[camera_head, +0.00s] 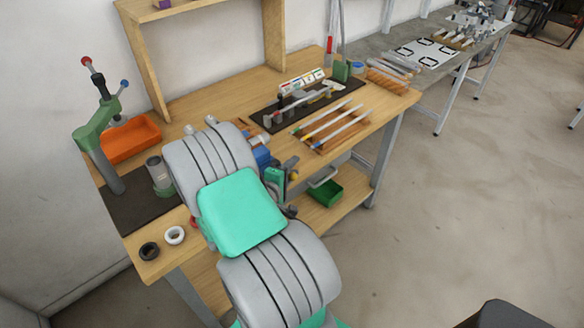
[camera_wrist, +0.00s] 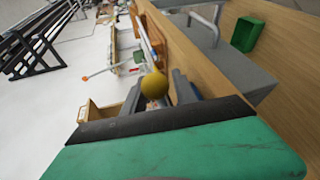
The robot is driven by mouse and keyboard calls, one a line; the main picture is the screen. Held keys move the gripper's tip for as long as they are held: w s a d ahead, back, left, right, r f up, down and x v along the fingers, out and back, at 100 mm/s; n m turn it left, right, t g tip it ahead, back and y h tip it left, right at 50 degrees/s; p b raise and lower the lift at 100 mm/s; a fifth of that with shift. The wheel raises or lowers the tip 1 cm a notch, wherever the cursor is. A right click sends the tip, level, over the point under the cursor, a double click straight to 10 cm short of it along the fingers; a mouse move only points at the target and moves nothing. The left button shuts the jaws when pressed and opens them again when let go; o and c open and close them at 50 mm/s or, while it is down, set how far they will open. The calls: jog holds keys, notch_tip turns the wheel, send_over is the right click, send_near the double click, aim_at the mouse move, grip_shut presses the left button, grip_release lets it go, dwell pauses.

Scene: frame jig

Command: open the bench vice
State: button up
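The bench vice (camera_head: 262,157) shows as a small blue part at the bench's front edge, mostly hidden behind my arm. In the wrist view, a yellow ball (camera_wrist: 153,86), seemingly the end knob of the vice's handle, lies between the fingers of my gripper (camera_wrist: 157,88). The fingers stand apart on either side of it; I cannot tell whether they touch it. A bit of blue shows behind the right finger. In the head view my gripper (camera_head: 288,168) is partly visible just in front of the bench edge. The vice's jaws are hidden.
The wooden bench (camera_head: 220,92) carries a green press (camera_head: 97,135), an orange bin (camera_head: 130,138), a dark tool mat (camera_head: 262,118) and several rods. A black ring (camera_head: 149,251) and white ring (camera_head: 174,235) lie near its front left corner. A green bin (camera_head: 325,192) sits below.

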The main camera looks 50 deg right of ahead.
jog(key=shift+c, duration=0.3)
grip_shut()
jog(key=shift+s+f, duration=0.1)
jog(key=shift+s, duration=0.1)
dwell(0.9)
